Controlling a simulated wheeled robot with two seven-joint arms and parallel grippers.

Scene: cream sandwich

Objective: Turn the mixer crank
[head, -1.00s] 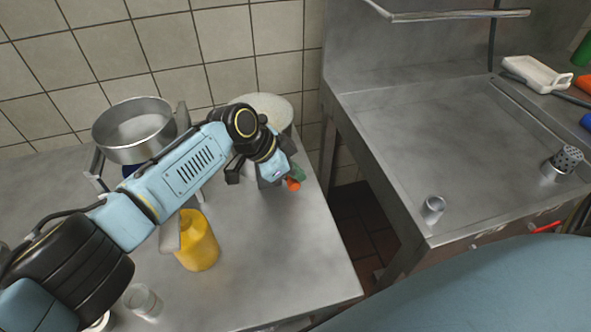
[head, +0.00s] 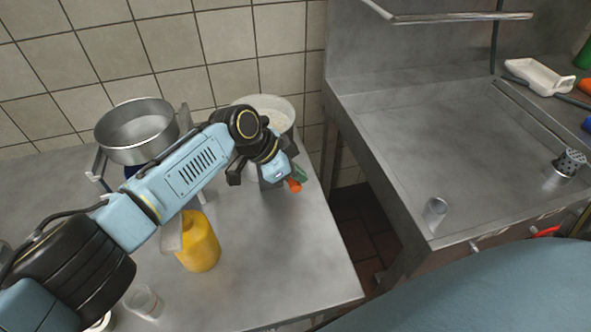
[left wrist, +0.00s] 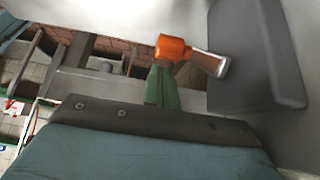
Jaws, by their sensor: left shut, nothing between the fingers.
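An orange piece (head: 294,185) and a green piece (head: 301,173), apparently the crank, show just beyond the end of my left arm. In the left wrist view the orange piece (left wrist: 172,47) sits at the top of a green post (left wrist: 160,88), with a metal-ended lever (left wrist: 213,65) sticking out to the right. A grey block (left wrist: 255,55) stands beside it. My left gripper (head: 281,177) is shut and empty, close to the crank; its fingertips are mostly hidden, so I cannot tell whether they touch. My right gripper is not in view.
A steel pot (head: 136,132) stands at the back left of the metal table (head: 290,270). A round tub (head: 281,106) is behind my wrist. A yellow container (head: 201,246) and a clear glass (head: 143,301) stand nearer. A gap separates the table from the steel sink counter (head: 400,150).

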